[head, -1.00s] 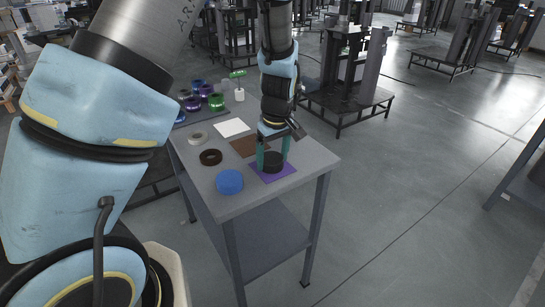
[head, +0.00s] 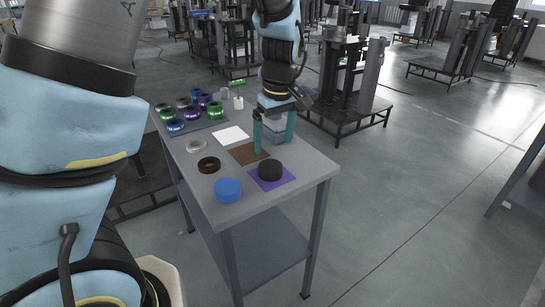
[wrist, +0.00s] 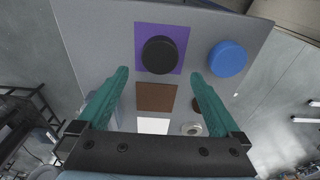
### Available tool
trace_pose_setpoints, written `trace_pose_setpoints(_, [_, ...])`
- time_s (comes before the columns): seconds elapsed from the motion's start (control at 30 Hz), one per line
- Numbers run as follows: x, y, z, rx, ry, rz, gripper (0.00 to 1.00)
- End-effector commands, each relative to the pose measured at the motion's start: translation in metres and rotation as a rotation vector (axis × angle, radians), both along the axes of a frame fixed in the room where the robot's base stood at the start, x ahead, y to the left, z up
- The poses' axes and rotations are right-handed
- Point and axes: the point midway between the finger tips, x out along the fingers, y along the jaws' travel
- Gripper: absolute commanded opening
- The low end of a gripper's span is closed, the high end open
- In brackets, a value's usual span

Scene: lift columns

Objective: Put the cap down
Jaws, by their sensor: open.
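A black cap (head: 270,170) lies on a purple square mat (head: 286,180) near the front right corner of the table. In the wrist view the black cap (wrist: 159,55) sits on the purple mat (wrist: 140,35), ahead of the fingertips. My gripper (head: 273,143) has its teal fingers wide apart and empty, above the table and behind the cap, apart from it. The open fingers also frame the wrist view (wrist: 158,75).
A blue cap (head: 228,190) stands left of the purple mat. A brown ring (head: 209,165), a pale ring (head: 197,146), a white square (head: 230,136) and a brown square (head: 247,153) lie behind. Several coloured rings (head: 216,112) sit on a dark tray at the far end.

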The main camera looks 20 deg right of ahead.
Motion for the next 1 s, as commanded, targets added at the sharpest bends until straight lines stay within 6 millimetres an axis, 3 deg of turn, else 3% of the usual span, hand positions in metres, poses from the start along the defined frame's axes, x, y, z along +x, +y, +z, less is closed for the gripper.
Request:
trace_pose_setpoints(0.2, [-0.003, -0.001, 0.025, -0.001, 0.000, -0.001, 1.00])
trace_pose_setpoints(0.53, [0.001, 0.009, 0.030, -0.002, 0.004, -0.001, 1.00])
trace_pose_setpoints(0.67, [0.011, 0.041, 0.028, -0.006, 0.016, -0.015, 1.00])
trace_pose_setpoints(1.0, [0.022, 0.162, 0.022, -0.031, 0.028, -0.114, 1.00])
